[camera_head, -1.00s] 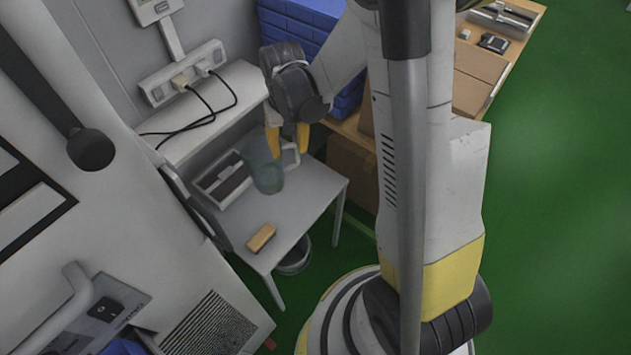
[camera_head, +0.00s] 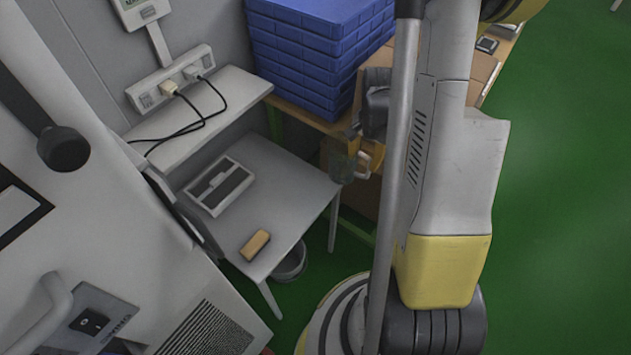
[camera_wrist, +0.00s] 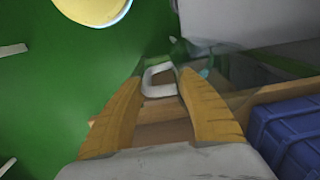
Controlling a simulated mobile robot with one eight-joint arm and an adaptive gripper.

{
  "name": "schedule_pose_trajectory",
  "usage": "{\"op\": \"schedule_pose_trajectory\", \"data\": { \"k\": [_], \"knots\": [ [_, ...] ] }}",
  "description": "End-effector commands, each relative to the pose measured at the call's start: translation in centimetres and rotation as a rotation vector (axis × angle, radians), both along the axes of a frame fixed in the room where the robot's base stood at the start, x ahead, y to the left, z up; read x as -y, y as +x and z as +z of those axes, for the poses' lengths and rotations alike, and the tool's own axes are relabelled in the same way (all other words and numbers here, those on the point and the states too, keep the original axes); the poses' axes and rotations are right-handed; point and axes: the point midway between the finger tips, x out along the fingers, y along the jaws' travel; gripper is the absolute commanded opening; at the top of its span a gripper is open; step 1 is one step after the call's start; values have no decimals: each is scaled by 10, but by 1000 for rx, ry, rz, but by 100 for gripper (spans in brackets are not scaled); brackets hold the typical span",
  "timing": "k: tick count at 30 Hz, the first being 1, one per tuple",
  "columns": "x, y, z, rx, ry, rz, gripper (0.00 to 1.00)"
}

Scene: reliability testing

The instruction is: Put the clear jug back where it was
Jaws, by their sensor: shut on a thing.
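The clear jug (camera_head: 342,167) hangs in the air just off the right edge of the small grey table, in front of the wooden bench, in the head view. Its pale handle (camera_wrist: 158,69) shows between the yellow fingertips of my gripper (camera_wrist: 163,88) in the wrist view. My gripper (camera_head: 372,155) is shut on the jug at the handle side and is partly hidden behind my arm in the head view. The jug's see-through body is hard to make out in the wrist view.
The small grey table (camera_head: 293,185) bears a grey-white box (camera_head: 219,187) and a tan block (camera_head: 255,245); its right part is bare. Stacked blue crates (camera_head: 310,50) stand on the wooden bench behind. A shelf with cables (camera_head: 200,115) is above left. A bin (camera_head: 291,264) stands below.

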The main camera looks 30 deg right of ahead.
Motion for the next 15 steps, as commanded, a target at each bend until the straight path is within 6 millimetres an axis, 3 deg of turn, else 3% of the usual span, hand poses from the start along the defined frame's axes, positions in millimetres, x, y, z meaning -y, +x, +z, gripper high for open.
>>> {"op": "schedule_pose_trajectory", "data": {
  "k": [9,15],
  "knots": [
    [-47,55,-47,1,0,8,1],
    [-66,78,-63,0,0,5,1]
  ]
}}
